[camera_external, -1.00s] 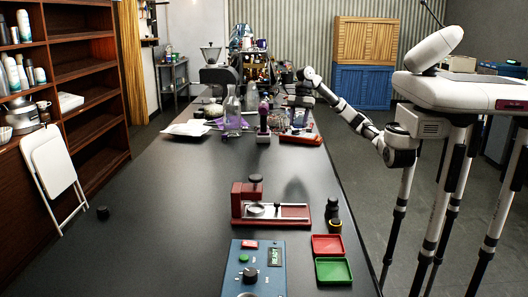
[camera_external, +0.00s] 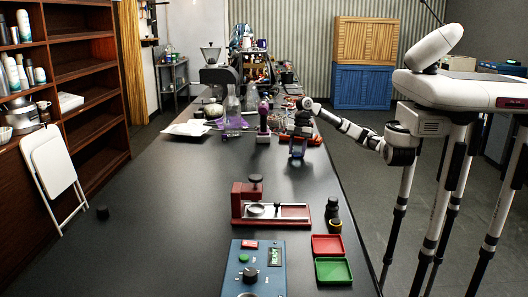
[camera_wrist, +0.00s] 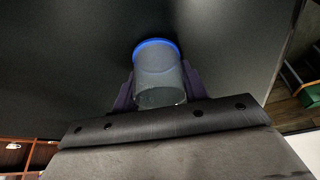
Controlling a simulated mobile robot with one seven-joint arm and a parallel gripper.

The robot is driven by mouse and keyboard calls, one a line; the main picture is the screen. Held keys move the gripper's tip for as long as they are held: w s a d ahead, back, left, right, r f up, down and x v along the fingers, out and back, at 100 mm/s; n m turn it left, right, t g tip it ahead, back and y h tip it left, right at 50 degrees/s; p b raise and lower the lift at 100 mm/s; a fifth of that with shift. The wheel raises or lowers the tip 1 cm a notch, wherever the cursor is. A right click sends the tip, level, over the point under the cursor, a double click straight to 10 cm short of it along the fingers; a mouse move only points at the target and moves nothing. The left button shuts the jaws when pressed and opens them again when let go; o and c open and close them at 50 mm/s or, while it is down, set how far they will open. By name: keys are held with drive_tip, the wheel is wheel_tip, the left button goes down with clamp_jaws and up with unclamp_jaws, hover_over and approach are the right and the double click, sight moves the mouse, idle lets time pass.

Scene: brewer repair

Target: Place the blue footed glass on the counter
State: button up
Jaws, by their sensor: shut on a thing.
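My gripper (camera_external: 299,138) is shut on the blue footed glass (camera_external: 297,149), which hangs below it over the right side of the dark counter (camera_external: 180,215). In the wrist view, the glass (camera_wrist: 158,80) sits between the two purple fingers of my gripper (camera_wrist: 158,92). It is clear grey with a bright blue ring at its far end. The bare counter surface lies beyond it. Whether the glass touches the counter or is just above it, I cannot tell.
A dark red item (camera_external: 314,140) lies close behind the glass. A purple-topped bottle (camera_external: 263,122) stands to the left. A red press (camera_external: 262,208), two small trays (camera_external: 328,245) and a blue control box (camera_external: 255,268) are nearer the camera. The counter between is clear.

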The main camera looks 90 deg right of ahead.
drive_tip(key=shift+f, duration=0.1)
drive_tip(key=o, duration=1)
drive_tip(key=b+v, duration=0.1)
drive_tip(key=v, duration=1.1)
